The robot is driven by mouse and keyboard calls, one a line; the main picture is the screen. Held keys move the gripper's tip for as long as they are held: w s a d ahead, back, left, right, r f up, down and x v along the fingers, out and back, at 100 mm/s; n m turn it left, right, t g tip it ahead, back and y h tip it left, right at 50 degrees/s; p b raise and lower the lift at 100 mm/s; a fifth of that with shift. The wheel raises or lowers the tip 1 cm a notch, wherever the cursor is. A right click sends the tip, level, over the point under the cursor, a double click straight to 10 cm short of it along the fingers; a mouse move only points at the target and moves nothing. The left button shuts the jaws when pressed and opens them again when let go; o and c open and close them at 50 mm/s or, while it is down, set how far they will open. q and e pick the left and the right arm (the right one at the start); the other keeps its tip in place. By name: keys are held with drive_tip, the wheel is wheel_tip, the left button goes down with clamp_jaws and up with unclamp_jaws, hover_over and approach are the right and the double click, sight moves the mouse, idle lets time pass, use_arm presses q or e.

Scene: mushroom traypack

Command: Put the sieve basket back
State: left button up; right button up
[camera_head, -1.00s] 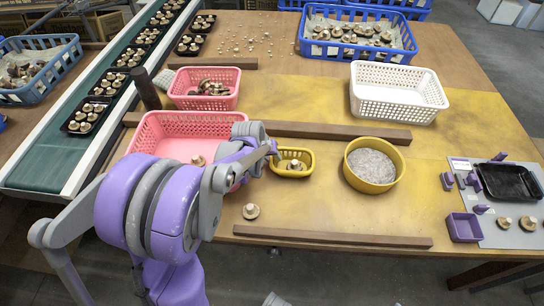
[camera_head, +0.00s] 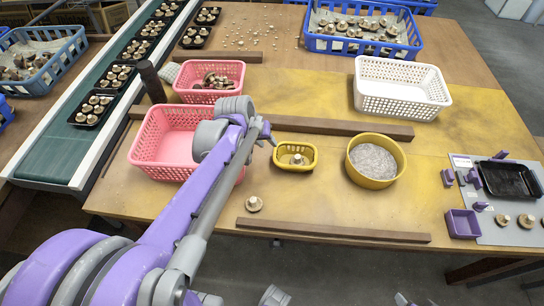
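The sieve basket appears to be the small yellow slotted basket (camera_head: 279,163), which stands upright on the table with a pale mushroom (camera_head: 297,159) inside. My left gripper (camera_head: 270,138) is at its upper left corner, at the end of the purple and grey arm. The fingertips are small and partly hidden by the wrist, so I cannot tell whether they are open or touch the rim. The arm covers part of the large pink basket (camera_head: 160,170).
A round yellow bowl (camera_head: 354,173) stands right of the small basket. Dark wooden strips (camera_head: 350,129) lie behind and in front (camera_head: 330,234). A loose mushroom (camera_head: 254,204) lies in front. A white basket (camera_head: 400,106) and smaller pink basket (camera_head: 208,97) stand farther back.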

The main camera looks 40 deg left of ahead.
use_arm(q)
drive_tip(key=s+d+f+m, duration=0.3)
drive_tip(key=s+d+m, duration=0.3)
drive_tip(key=s+d, duration=0.8)
drive_tip(key=shift+s+d+f+m, duration=0.2)
drive_tip(key=shift+d+m, duration=0.2)
drive_tip(key=shift+d, duration=0.8)
drive_tip(key=r+p, duration=0.1)
drive_tip(key=r, duration=0.1)
drive_tip(key=w+r+p, duration=0.1)
drive_tip(key=r+p, duration=0.1)
drive_tip(key=shift+r+p, duration=0.1)
drive_tip(key=shift+p, duration=0.2)
